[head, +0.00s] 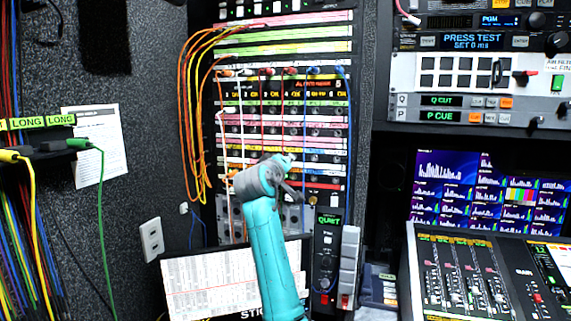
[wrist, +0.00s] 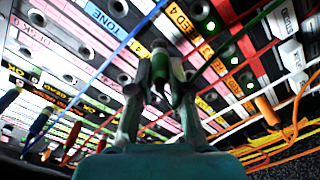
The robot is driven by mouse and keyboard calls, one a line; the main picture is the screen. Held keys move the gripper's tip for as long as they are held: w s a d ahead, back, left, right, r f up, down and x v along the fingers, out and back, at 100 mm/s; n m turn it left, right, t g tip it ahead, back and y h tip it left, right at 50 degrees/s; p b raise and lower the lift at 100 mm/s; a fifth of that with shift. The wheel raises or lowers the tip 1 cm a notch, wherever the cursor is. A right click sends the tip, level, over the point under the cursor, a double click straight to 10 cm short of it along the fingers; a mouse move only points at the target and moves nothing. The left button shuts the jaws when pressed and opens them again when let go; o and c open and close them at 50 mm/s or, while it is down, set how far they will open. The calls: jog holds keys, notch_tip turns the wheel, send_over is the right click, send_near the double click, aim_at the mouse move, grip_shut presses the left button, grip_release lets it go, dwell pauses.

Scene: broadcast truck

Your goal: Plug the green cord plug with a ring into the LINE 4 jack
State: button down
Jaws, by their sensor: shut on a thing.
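My gripper (wrist: 168,82) is shut on a green plug (wrist: 160,64) in the wrist view, close in front of the patch panel (wrist: 75,48). A green cord (wrist: 245,34) runs from near the fingers to the upper right. I cannot make out a ring on the held plug. In the head view my arm reaches up to the patch panel (head: 330,143) and hides part of its lower rows; the fingers and held plug cannot be made out there. Another green plug (head: 78,143) with a hanging green cord sits at the left. I cannot read a LINE 4 label in either view.
Orange cords (head: 187,110) loop at the panel's left side. White, red and blue cords (head: 305,140) hang across its face; several plugged cords (wrist: 132,88) also lie close around my fingers.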

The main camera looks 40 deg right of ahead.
jog(key=shift+w+d, duration=0.4)
jog(key=shift+d, duration=0.1)
jog(key=c, duration=1)
grip_release()
jog(key=v, duration=1.2)
